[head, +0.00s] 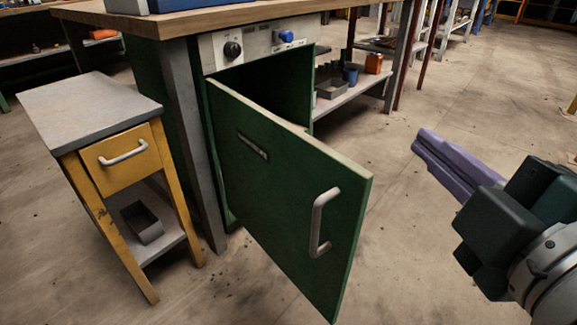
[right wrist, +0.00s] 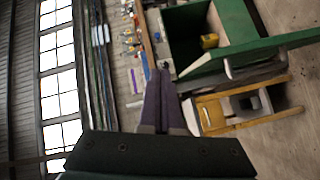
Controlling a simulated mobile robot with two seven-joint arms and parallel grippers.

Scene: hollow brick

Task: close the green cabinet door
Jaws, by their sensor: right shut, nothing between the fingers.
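The green cabinet door (head: 275,185) stands wide open in the head view, hinged on its left side and swung out toward me. Its grey bar handle (head: 322,222) is near the free right edge. The green cabinet (head: 290,92) behind it shows a dark opening. My right gripper (head: 424,145), with purple fingers, is shut and empty, to the right of the door and apart from it. In the right wrist view its fingers (right wrist: 160,82) point toward the bench area, with the door (right wrist: 255,50) at the upper right. My left gripper is not in view.
A yellow side stand (head: 125,158) with a grey top and drawer stands left of the cabinet. The wooden bench top (head: 200,17) runs above the cabinet. A low shelf (head: 350,95) with small boxes is behind. The concrete floor between door and right gripper is clear.

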